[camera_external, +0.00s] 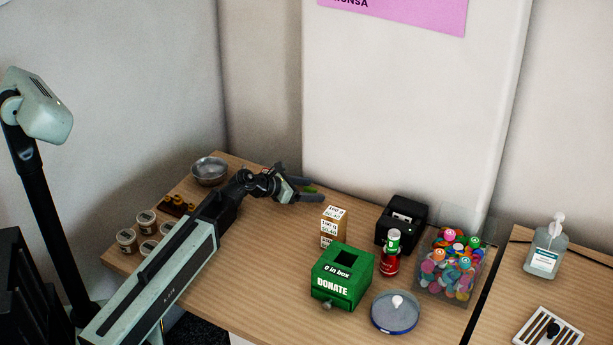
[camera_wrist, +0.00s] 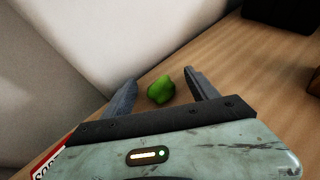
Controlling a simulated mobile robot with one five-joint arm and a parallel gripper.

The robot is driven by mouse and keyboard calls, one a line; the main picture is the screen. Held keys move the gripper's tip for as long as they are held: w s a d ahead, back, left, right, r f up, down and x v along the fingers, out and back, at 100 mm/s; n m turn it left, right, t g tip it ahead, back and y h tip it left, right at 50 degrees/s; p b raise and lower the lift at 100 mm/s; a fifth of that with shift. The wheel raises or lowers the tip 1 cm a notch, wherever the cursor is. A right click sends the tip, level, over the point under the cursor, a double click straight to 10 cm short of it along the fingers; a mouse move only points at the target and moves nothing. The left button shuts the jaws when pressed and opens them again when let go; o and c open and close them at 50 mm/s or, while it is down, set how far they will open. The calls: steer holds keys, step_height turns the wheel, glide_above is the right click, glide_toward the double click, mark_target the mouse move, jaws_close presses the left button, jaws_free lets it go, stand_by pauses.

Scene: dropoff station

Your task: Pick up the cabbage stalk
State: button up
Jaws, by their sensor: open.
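The cabbage stalk is a small green lump (camera_wrist: 161,90) on the wooden table in the wrist view. It lies between the two spread fingers of my gripper (camera_wrist: 160,92), with a visible gap to each finger. In the external view a small bit of the green stalk (camera_external: 310,189) shows at the fingers, partly hidden by them. My gripper (camera_external: 308,190) is open there, low over the table near the wall. I cannot tell how high the fingers are above the table.
A white box (camera_external: 333,227), a green donate box (camera_external: 342,277), a black device (camera_external: 402,222), cans (camera_external: 390,262) and a tub of colourful items (camera_external: 450,265) stand to the right. A metal bowl (camera_external: 209,170) and jars (camera_external: 127,240) are at left. The wall is close behind my gripper.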

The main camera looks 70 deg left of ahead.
mark_target(310, 188)
steer(key=c, duration=1.4)
steer(key=shift+o, duration=0.2)
steer(key=shift+r, duration=0.1)
step_height(310, 188, up, 10)
steer(key=p, duration=1)
steer(key=shift+r, duration=0.1)
